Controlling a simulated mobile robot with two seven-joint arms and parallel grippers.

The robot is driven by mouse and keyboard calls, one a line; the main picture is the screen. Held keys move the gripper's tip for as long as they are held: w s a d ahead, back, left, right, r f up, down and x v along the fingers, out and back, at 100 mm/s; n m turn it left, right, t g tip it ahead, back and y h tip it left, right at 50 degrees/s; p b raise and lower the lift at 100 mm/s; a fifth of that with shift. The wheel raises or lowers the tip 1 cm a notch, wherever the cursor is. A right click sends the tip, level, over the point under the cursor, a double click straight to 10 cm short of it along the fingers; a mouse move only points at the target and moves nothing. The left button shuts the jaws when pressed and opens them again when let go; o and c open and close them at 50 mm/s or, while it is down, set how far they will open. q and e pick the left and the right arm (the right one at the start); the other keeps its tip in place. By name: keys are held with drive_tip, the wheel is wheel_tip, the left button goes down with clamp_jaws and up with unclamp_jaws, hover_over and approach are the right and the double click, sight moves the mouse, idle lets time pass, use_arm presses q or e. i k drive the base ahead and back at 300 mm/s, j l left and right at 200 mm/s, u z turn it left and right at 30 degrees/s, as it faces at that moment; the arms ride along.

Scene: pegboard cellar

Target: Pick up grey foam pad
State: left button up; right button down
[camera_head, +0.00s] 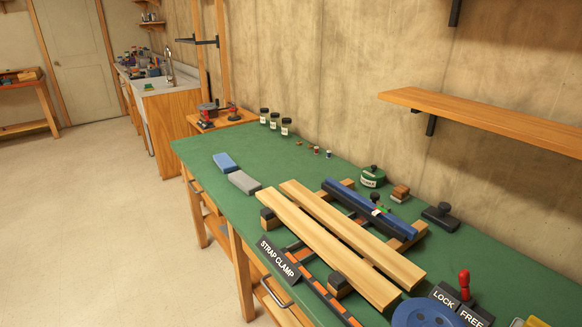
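A grey foam pad (245,183) lies flat on the green bench top (210,148), near its front edge toward the far left end. A similar blue block (224,162) lies just beyond it, a small gap apart. Neither of my grippers shows in the head view, and nothing is seen touching the grey pad.
Long wooden strips (328,242) rest across a clamp assembly right of the pad, with a "STRAP CLAMP" label (279,258). Jars (286,127) stand along the wall. A wooden shelf (480,118) overhangs the right side. Floor left of the bench is clear.

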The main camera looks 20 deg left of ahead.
sight(242, 181)
drive_tip(key=j+z, duration=0.1)
drive_tip(key=z, duration=0.3)
drive_tip(key=j+z, duration=0.15)
drive_tip(key=z, duration=0.2)
drive_tip(key=i+j+z, duration=0.1)
drive_tip(key=z, duration=0.3)
drive_tip(key=j+z, duration=0.2)
drive_tip(key=j, duration=0.25)
drive_tip(key=k+j+z, duration=0.15)
drive_tip(key=j, duration=0.25)
drive_tip(key=j+z, duration=0.2)
drive_tip(key=j, duration=0.2)
drive_tip(key=k+j+z, duration=0.15)
drive_tip(key=j, duration=0.25)
drive_tip(key=k+j+z, duration=0.2)
drive_tip(key=j, duration=0.2)
